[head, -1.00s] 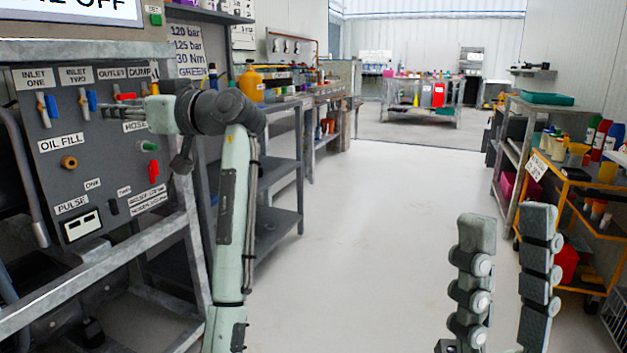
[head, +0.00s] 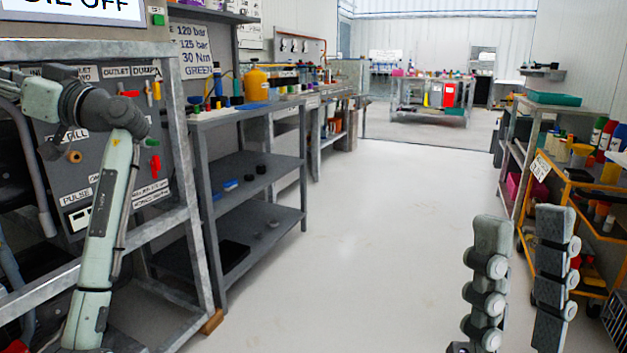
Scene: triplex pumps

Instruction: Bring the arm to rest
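My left arm (head: 108,215) rises at the left in front of the grey valve panel (head: 110,180). Its dark wrist joint and pale wrist link bend toward the left edge, over the panel's upper left. The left gripper's fingers are not clear there, so I cannot tell their state. My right gripper (head: 521,275) stands at the lower right with its two jointed grey fingers upright and well apart. It is open, with nothing between the fingers, over the pale floor. My arm hides part of the panel's valves and labels.
A metal frame (head: 186,190) surrounds the panel. A grey shelf unit (head: 252,165) with an orange bottle (head: 256,84) stands beside it. A yellow trolley (head: 584,185) with bottles is at the right, behind my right gripper. The middle floor (head: 365,240) is clear.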

